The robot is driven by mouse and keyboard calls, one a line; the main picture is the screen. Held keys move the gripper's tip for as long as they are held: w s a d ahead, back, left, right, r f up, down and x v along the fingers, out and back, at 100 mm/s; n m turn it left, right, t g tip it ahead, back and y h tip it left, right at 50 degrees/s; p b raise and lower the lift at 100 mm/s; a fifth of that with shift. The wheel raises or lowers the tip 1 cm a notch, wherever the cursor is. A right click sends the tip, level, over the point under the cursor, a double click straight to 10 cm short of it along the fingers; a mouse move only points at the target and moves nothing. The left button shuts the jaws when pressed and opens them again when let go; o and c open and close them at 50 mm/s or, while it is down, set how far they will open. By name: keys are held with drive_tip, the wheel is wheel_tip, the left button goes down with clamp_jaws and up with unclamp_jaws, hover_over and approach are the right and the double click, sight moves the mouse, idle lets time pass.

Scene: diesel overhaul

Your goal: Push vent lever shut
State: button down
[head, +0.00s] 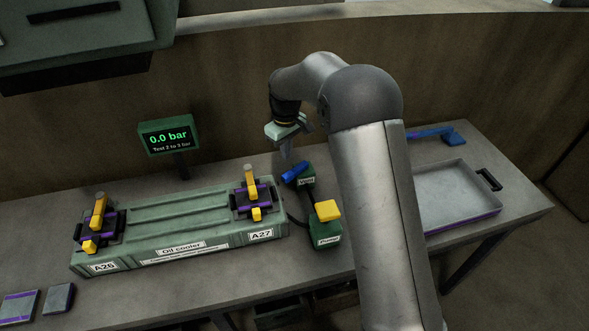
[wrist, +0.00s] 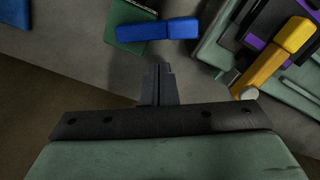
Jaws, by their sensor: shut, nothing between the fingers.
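The vent lever (head: 295,170) is a blue bar on a small green block labelled Vent (head: 306,182), to the right of the oil cooler. The lever lies at a slant in the head view. In the wrist view the blue lever (wrist: 158,29) runs nearly level across the picture above the fingertips, with the green block (wrist: 125,15) under its left part. My gripper (head: 285,158) is shut and empty, pointing down beside the lever. In the wrist view the gripper's fingertips (wrist: 158,68) are together, with a small gap in the picture between them and the lever.
The oil cooler (head: 180,225) carries yellow-handled clamps (head: 252,180) at A26 and A27. A green pump block with a yellow top (head: 327,211) stands in front of the vent. A gauge display (head: 168,135) reads 0.0 bar. A grey tray (head: 455,195) lies at right.

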sight(287, 172)
drive_tip(key=shift+f+b, duration=2.75)
drive_tip(key=shift+f, duration=2)
drive_tip(key=shift+r, duration=0.25)
drive_tip(key=shift+s+d, duration=0.15)
drive_tip(key=shift+d, duration=0.05)
